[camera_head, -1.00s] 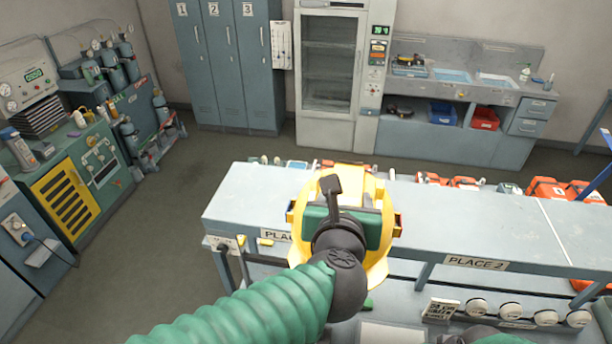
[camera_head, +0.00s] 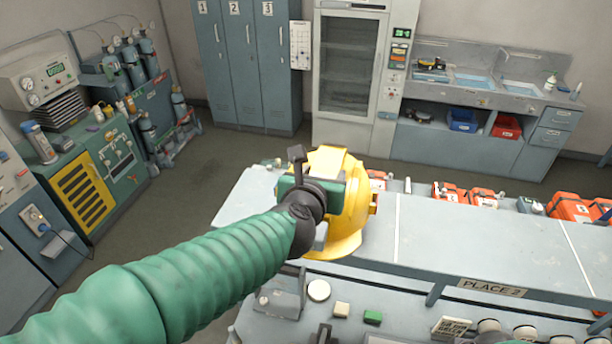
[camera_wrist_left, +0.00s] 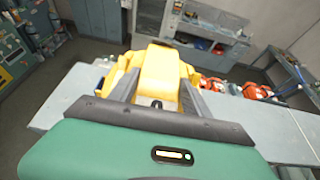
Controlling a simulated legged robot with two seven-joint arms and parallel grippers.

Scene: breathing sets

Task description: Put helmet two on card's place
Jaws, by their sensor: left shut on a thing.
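A yellow helmet (camera_head: 343,205) is held above the left part of the long grey bench in the head view. My left gripper (camera_head: 318,192) is shut on it; the green arm comes in from the lower left. In the left wrist view the helmet (camera_wrist_left: 160,75) sits between the two grey fingers of the gripper (camera_wrist_left: 157,100). The helmet hides part of the bench top and the front label behind it. A "PLACE 2" label (camera_head: 492,288) is on the bench front at the right.
The bench top (camera_head: 450,235) is bare in its middle, with white dividing lines. Orange cases (camera_head: 465,195) stand along its far edge. A lower shelf (camera_head: 400,325) in front holds a white disc (camera_head: 318,290), small blocks and several round items.

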